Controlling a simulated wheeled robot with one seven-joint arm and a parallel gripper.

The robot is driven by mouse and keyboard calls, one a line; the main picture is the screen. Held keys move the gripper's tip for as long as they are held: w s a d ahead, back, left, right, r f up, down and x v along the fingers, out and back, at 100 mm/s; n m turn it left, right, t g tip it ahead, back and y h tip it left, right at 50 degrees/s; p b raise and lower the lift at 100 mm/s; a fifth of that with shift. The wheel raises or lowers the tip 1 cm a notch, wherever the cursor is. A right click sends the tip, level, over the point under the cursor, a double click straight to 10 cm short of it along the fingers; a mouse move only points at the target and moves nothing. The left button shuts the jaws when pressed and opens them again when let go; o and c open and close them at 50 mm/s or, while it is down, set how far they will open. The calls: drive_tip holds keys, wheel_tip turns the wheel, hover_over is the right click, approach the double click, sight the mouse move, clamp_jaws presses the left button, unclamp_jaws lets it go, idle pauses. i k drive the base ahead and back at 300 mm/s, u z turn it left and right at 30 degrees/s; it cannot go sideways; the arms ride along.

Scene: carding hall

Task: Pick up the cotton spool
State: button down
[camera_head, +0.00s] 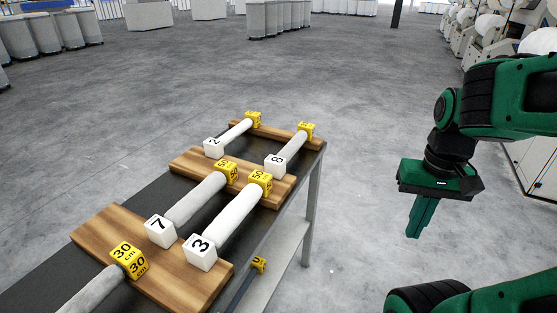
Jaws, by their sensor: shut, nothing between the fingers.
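Several white cotton spools lie across wooden boards on a table at the lower left. One spool (236,215) lies between a white cube marked 3 (201,252) and a yellow cube (262,183). Another spool (196,199) lies between the cube marked 7 (160,231) and a yellow cube (226,171). Farther back are spools by the cubes marked 2 (213,147) and 8 (276,164). A near spool (92,291) is cut off by the lower edge. My gripper (420,228) is shut and empty, pointing down over open floor, right of the table and apart from it.
The dark table (140,195) has a lower shelf (272,262) with a yellow cube (259,265). Grey cans (275,18) stand far back, and machines (487,30) line the right. The concrete floor between is clear.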

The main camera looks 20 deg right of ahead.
sight(161, 231)
drive_tip(key=z, duration=0.4)
drive_tip(key=k, duration=1.25)
drive_tip(key=u, duration=0.75)
drive_tip(key=i, duration=1)
drive_tip(key=z, duration=0.05)
